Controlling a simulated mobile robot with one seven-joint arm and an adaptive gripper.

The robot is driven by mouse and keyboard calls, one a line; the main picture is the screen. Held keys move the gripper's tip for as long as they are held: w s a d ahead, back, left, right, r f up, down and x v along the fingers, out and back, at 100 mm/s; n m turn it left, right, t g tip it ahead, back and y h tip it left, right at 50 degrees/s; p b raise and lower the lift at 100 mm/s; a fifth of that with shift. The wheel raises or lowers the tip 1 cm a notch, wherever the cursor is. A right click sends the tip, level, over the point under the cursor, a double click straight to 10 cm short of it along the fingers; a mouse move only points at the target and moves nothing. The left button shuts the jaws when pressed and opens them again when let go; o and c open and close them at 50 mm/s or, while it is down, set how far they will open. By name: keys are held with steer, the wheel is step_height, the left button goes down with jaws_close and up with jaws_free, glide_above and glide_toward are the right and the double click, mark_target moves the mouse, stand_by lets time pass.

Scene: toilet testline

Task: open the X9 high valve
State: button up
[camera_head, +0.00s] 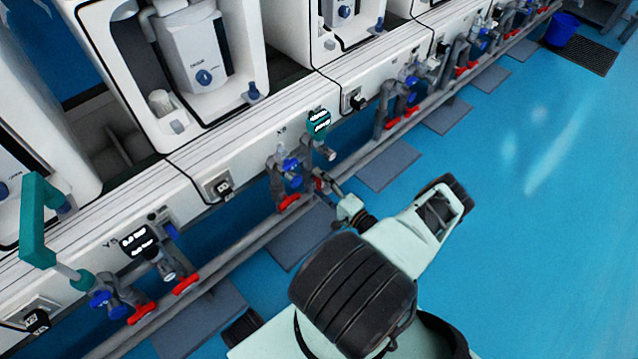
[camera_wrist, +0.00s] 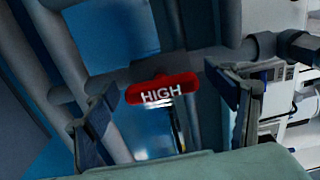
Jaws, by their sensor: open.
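The X9 valve group (camera_head: 292,170) of grey pipes and blue knobs is on the white bench front in the head view, below a small X9 label. A red handle (camera_head: 289,202) shows at its lower left. My gripper (camera_head: 322,184) is at the right side of this group, where it partly hides the fittings. In the wrist view, a red handle marked HIGH (camera_wrist: 162,91) lies crosswise between the fingers of my gripper (camera_wrist: 170,108). The fingers are open and stand apart on both sides of the handle, with a visible gap to each.
Grey pipes (camera_wrist: 62,55) run close by on the left in the wrist view. A long grey pipe (camera_head: 240,243) runs along the bench base. Other red-handled valves (camera_head: 186,284) stand to both sides. The blue floor (camera_head: 540,200) at right is mostly clear.

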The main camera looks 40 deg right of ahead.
steer(key=s, duration=0.7)
steer(key=shift+s+d, duration=0.2)
steer(key=shift+d, duration=0.1)
